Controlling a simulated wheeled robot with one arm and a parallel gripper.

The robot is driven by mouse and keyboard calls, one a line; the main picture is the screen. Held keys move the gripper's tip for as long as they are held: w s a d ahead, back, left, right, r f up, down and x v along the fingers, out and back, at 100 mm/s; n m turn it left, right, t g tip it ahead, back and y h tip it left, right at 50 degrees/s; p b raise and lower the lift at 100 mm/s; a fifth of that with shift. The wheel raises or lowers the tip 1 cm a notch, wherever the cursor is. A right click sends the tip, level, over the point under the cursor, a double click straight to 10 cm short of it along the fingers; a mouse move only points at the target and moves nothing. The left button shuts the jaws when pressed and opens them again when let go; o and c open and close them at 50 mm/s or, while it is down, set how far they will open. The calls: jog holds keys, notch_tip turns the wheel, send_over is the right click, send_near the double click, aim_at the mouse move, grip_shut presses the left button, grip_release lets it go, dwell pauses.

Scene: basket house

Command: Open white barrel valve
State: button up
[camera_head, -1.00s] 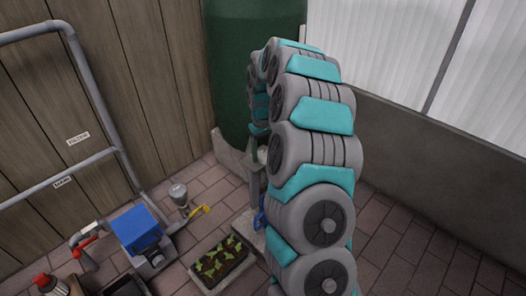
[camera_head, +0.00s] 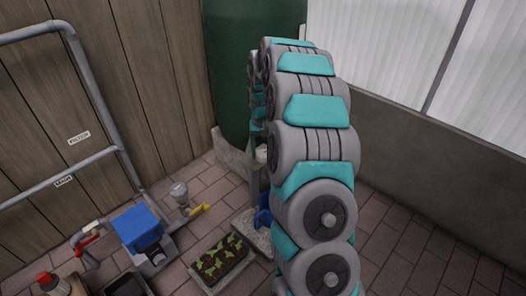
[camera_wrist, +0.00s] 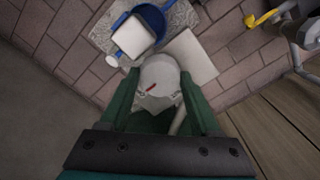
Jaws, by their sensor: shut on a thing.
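In the wrist view, my gripper (camera_wrist: 157,88) has its two green fingers on either side of a whitish round valve part (camera_wrist: 160,72) with a small red mark. The gripper is shut on this part. The rest of the valve is largely hidden by the fingers and the gripper body. In the head view, the green barrel (camera_head: 228,75) stands in the corner. My arm covers the gripper and most of the valve area there.
A blue container (camera_head: 262,214) sits on a stone slab below the valve; it also shows in the wrist view (camera_wrist: 152,17). A seedling tray (camera_head: 222,262), a blue box unit (camera_head: 137,228) and a yellow-handled fitting (camera_head: 199,210) lie to the left. Brick floor at right is clear.

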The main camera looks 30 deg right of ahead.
aim_at(263, 153)
jog(key=o, duration=1.4)
jog(key=shift+c, duration=0.2)
jog(key=shift+r, duration=0.1)
notch_tip(263, 153, up, 7)
jog(key=shift+r+p, duration=0.2)
jog(key=shift+p, duration=0.15)
jog(key=shift+r, duration=0.1)
